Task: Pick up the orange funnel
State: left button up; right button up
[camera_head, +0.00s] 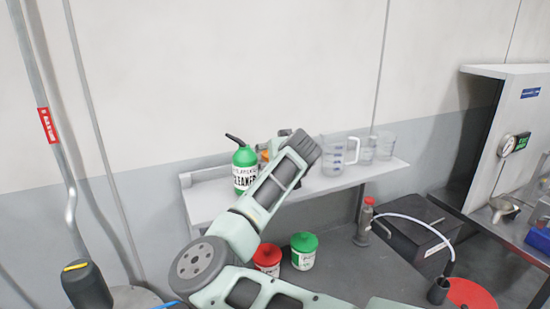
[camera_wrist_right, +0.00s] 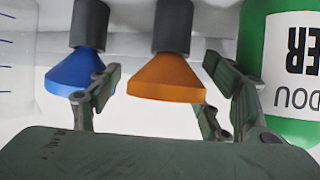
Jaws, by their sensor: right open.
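The orange funnel (camera_wrist_right: 168,80) shows in the right wrist view, its wide end down in the picture and a dark grey cylinder at its narrow end. My right gripper (camera_wrist_right: 160,88) is open, with one finger on each side of the orange funnel; I cannot tell whether they touch it. A blue funnel (camera_wrist_right: 78,72) is beside it, partly behind the left-hand finger. In the head view, a small orange part (camera_head: 264,154) shows beside my arm above the shelf; my right arm hides most of that area. My left gripper is not in view.
A green cleaner bottle (camera_head: 243,168) stands close to my right arm on the wall shelf (camera_head: 345,180). Clear measuring jugs (camera_head: 338,155) stand on its right. Below are a red-lidded tub (camera_head: 267,258) and a green-lidded tub (camera_head: 303,250) on the grey table (camera_head: 345,275).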

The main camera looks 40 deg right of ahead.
jog(key=shift+c, duration=0.3)
jog(key=shift+a+r, duration=0.1)
jog(key=c, duration=0.7)
